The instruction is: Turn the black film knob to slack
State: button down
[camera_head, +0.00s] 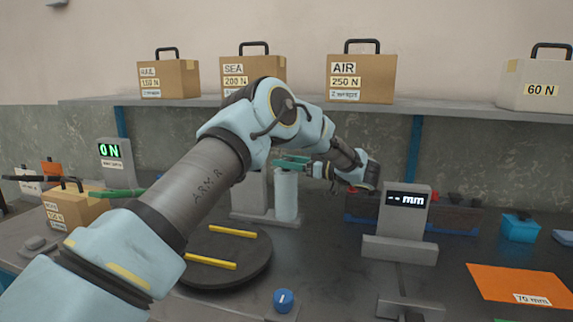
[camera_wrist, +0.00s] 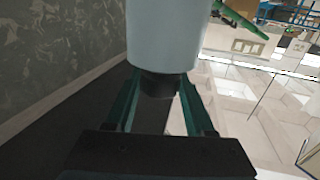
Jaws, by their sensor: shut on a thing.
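The film roll (camera_head: 286,196) is a pale upright cylinder behind the turntable in the head view. It fills the upper middle of the wrist view (camera_wrist: 163,32). The black film knob (camera_wrist: 158,86) shows as a dark round piece at the roll's end, between my green fingers. My gripper (camera_head: 291,163) is at the top of the roll in the head view, with the arm reaching over from the left. In the wrist view my gripper (camera_wrist: 160,82) is shut on the knob. The knob is hidden in the head view, and its setting cannot be read.
A black turntable (camera_head: 203,276) with yellow strips stands in front of the roll, and a blue knob (camera_head: 284,300) is nearby. A grey gauge (camera_head: 403,222) marked mm stands to the right. A display (camera_head: 111,151) reads 0 N. Labelled boxes line the shelf (camera_head: 310,103).

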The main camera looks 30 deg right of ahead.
jog(key=shift+n+g+y, duration=1.6)
jog(key=shift+y, duration=0.3)
jog(key=shift+a+f+n+g+y+p, duration=0.1)
jog(key=shift+n+g+y+p, duration=0.35)
jog(key=shift+n+g+y, duration=0.55)
jog(key=c, duration=0.5)
grip_release()
